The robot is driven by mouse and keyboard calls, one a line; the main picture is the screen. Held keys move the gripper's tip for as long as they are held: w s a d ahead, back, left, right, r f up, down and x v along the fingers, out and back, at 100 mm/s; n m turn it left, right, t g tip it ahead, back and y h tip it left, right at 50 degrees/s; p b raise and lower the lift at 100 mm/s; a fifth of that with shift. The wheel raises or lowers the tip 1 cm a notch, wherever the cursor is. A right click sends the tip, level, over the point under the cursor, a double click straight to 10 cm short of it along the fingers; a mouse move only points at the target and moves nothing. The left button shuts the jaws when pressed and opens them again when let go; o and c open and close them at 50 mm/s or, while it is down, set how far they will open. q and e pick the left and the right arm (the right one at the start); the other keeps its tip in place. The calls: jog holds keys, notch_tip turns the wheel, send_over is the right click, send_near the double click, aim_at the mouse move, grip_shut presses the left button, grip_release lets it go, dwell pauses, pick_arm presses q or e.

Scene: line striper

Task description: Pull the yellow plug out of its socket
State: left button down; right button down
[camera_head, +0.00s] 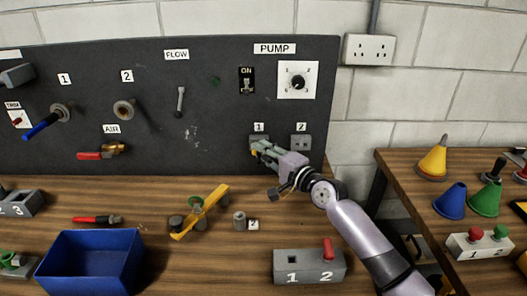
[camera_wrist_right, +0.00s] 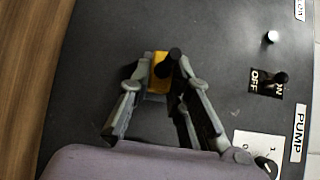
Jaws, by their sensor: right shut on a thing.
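The yellow plug (camera_wrist_right: 157,60) sits between the fingertips of my right gripper (camera_wrist_right: 162,72) in the right wrist view, with a black part standing out from it. In the head view my right gripper (camera_head: 260,150) is at the grey socket labelled 1 (camera_head: 259,139), low on the dark panel, and is shut on the plug. It hides most of the plug there, so I cannot tell how deep the plug sits. A second grey socket, labelled 2 (camera_head: 301,142), is to its right and holds nothing. My left gripper is not in view.
The dark panel (camera_head: 215,125) carries an ON switch (camera_head: 247,80), a PUMP dial (camera_head: 298,80) and a FLOW lever (camera_head: 180,101). Cones (camera_head: 450,201) stand on the right table.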

jog(key=shift+s+f, duration=0.1)
jog(key=shift+s, duration=0.05)
jog(key=shift+s+p, duration=0.35)
jog(key=shift+p, duration=0.05)
jog(key=shift+s, duration=0.1)
jog(key=shift+s+p, duration=1.7)
jog(key=shift+p, duration=0.1)
